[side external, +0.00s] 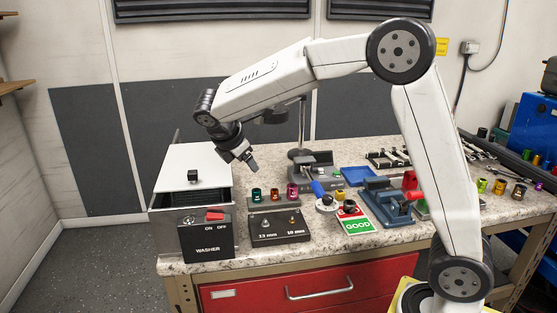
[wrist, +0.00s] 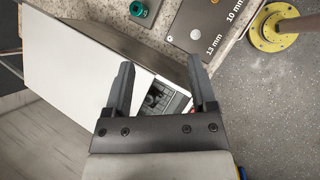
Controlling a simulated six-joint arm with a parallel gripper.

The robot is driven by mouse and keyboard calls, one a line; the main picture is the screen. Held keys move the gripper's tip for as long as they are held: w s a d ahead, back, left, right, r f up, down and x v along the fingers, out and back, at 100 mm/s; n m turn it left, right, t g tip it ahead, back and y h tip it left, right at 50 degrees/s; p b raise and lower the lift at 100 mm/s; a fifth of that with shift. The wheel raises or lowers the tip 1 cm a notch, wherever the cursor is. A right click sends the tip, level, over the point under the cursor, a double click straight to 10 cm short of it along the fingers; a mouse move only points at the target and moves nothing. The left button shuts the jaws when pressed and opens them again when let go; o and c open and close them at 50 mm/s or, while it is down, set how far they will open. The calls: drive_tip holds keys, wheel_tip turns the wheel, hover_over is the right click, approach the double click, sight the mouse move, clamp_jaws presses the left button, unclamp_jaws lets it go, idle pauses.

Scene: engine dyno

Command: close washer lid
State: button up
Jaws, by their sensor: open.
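The washer (side external: 207,240) stands at the left end of the bench, with a dark front box marked WASHER and a red switch. Its white lid (side external: 180,165) lies roughly flat over the body, with a small black knob (side external: 193,175) on top. A dark, ribbed band shows under the lid's front edge; I cannot tell if the lid is fully down. My gripper (side external: 247,160) is open and empty, above and to the right of the lid, apart from it. In the wrist view the open fingers (wrist: 161,75) are in front of a white panel (wrist: 80,75), with a dark gridded part between them.
A socket rack (side external: 275,200) and a black size plate (side external: 278,228) stand right of the washer. A GOOD sign (side external: 357,226), a blue vise-like fixture (side external: 386,203) and tools lie further right. The air above the lid is clear.

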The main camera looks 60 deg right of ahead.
drive_tip(key=m+y, duration=0.1)
drive_tip(key=m+t+y, duration=0.2)
drive_tip(key=m+y, duration=0.3)
drive_tip(key=y, duration=0.4)
approach(192, 172)
drive_tip(key=f, duration=0.1)
drive_tip(key=shift+f, duration=0.2)
drive_tip(key=shift+w+f, duration=0.1)
drive_tip(key=shift+x, duration=3.8)
drive_tip(key=shift+w+a, duration=0.1)
clamp_jaws()
